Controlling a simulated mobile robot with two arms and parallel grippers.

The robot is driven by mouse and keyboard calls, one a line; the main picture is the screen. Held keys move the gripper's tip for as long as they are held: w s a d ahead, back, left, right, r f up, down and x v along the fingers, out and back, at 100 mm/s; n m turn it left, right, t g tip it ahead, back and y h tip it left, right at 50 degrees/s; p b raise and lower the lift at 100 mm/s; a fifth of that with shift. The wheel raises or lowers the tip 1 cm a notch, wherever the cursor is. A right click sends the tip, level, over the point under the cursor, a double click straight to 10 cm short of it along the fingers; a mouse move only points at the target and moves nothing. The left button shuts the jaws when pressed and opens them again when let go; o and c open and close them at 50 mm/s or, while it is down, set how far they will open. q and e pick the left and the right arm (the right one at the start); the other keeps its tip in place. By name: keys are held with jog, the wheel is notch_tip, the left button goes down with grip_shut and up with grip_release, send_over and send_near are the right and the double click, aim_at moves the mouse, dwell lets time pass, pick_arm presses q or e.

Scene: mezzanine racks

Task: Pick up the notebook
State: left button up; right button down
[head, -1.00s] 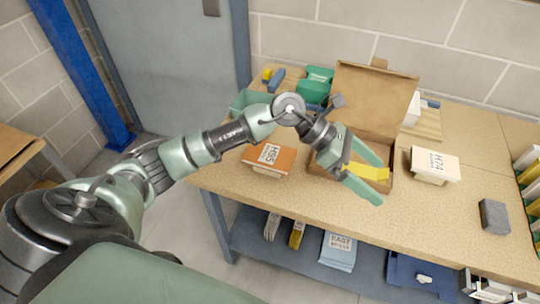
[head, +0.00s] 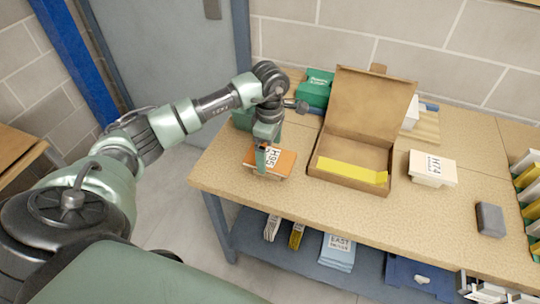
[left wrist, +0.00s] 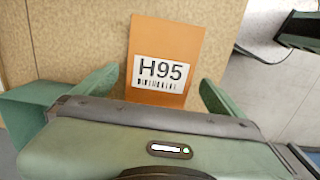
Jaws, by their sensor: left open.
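An orange flat item marked H95 (head: 281,163), which looks like the notebook, lies near the left end of the wooden workbench (head: 240,185). My left gripper (head: 264,158) is over it, pointing down, and hides part of it. In the left wrist view the orange item (left wrist: 180,45) lies ahead of the palm, with the open green fingers (left wrist: 158,88) to its left and right. I cannot tell whether either finger touches it. My right gripper is not in view.
An open cardboard box (head: 362,102) with a yellow strip inside (head: 350,170) stands right of the orange item. Further right are a cream item marked H74 (head: 432,167) and a grey block (head: 490,219). Green boxes (head: 315,88) stand behind. The bench front is clear.

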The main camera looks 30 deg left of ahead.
pick_arm(q)
jog(key=shift+f, duration=0.8)
jog(key=c, duration=1.4)
jog(key=shift+r, duration=0.15)
jog(key=shift+c, duration=0.2)
